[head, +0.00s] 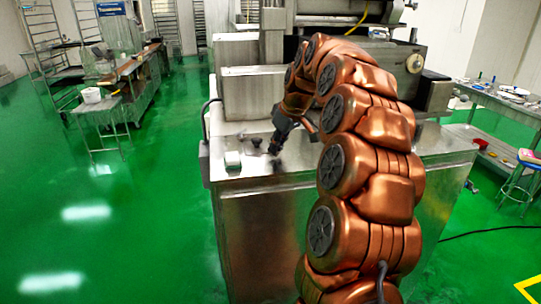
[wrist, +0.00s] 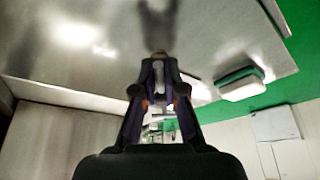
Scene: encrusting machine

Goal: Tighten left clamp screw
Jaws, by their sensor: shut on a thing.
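My gripper (head: 275,149) points down at the steel top of the machine, near its front left part. In the wrist view my gripper (wrist: 160,68) has its fingertips drawn together on a small dark piece, apparently the left clamp screw (wrist: 159,55). The fingers hide most of the screw, and its thread and how far it is turned in cannot be seen. In the head view a dark knob (head: 256,142) stands just left of my gripper, apart from it; whether it belongs to a clamp cannot be told.
Steel housings (head: 252,95) rise behind. A side table (head: 500,103) stands at right.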

